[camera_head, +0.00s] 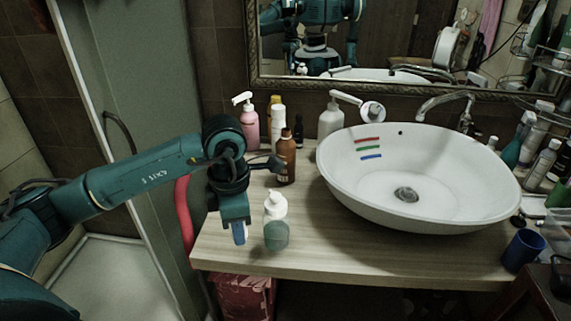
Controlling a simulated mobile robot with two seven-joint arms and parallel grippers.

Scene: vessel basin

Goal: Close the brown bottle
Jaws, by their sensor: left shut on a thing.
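The brown bottle (287,150) stands upright on the wooden counter, left of the white basin. My left gripper (274,163) reaches in from the left at the height of the bottle's lower body. Its dark fingers are shut on the bottle's left side; the fingertips are small and partly hard to make out. The narrow top of the bottle shows above the fingers, but whether it is capped is too small to tell. No separate cap can be made out. My right gripper is not in view.
A pump bottle with greenish liquid (276,222) stands in front, close to my left wrist. Pink (249,122) and white (279,128) bottles stand behind. The basin (345,185) fills the counter's right side. A blue cup (522,250) stands at the right.

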